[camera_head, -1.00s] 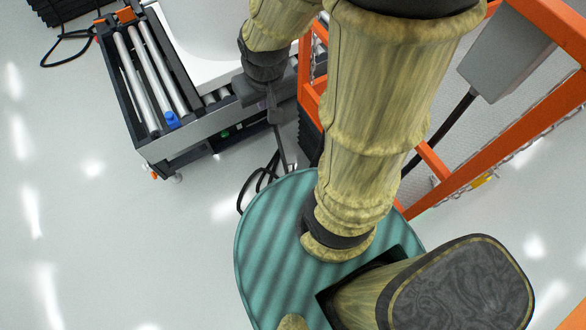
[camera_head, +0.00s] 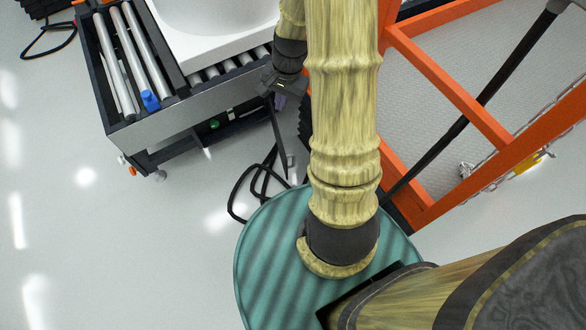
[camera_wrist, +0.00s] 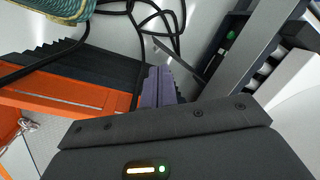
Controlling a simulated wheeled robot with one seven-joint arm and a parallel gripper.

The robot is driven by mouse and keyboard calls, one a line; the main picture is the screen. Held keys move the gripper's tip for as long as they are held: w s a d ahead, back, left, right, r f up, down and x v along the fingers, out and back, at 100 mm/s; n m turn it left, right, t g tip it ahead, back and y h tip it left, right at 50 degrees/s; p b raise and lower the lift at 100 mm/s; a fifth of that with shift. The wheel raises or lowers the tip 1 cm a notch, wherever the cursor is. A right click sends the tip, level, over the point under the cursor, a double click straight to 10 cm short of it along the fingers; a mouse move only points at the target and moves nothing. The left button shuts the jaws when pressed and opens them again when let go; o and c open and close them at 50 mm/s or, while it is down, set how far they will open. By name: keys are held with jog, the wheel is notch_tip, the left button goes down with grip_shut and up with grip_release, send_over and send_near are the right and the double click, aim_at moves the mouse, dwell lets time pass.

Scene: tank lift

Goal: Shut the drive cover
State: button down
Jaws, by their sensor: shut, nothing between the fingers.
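My gripper (camera_head: 279,101) is between the roller conveyor and the orange lift frame in the head view, partly hidden by its own wrist. In the wrist view its two purple-grey fingers (camera_wrist: 160,88) are together with nothing between them. A narrow dark grey strip (camera_wrist: 180,60) lies past the fingertips, and it also shows below my gripper in the head view (camera_head: 281,140). I cannot tell whether this strip is part of the drive cover, or whether it touches the fingers. No drive cover can be clearly made out in either view.
The roller conveyor (camera_head: 185,122) carries a white tank (camera_head: 180,45) and has a blue knob (camera_head: 150,100). The orange lift frame (camera_head: 450,90) stands on the right, with black bellows (camera_wrist: 75,66) beside it. Black cables (camera_head: 258,185) lie on the floor.

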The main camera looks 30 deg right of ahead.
jog(key=w+d+f+m+y+b, duration=0.1)
jog(key=d+f+m+b, duration=0.2)
jog(key=f+b, duration=0.3)
jog(key=d+f+m+y+b, duration=0.1)
jog(key=d+f+m+b, duration=0.2)
jog(key=f, duration=1.4)
jog(key=w+d+f+m+b, duration=0.1)
jog(key=d+f+m+b, duration=0.2)
jog(key=f+b, duration=0.7)
notch_tip(320, 180, down, 2)
jog(key=shift+w+d+f+m+y, duration=0.15)
jog(key=shift+w+m+y, duration=0.2)
jog(key=shift+m, duration=0.35)
jog(key=shift+f+b, duration=0.1)
jog(key=shift+b, duration=0.25)
jog(key=b+x, duration=0.5)
jog(key=x, duration=0.4)
jog(key=shift+a+f, duration=0.3)
jog(key=shift+f, duration=0.05)
jog(key=shift+w, duration=0.15)
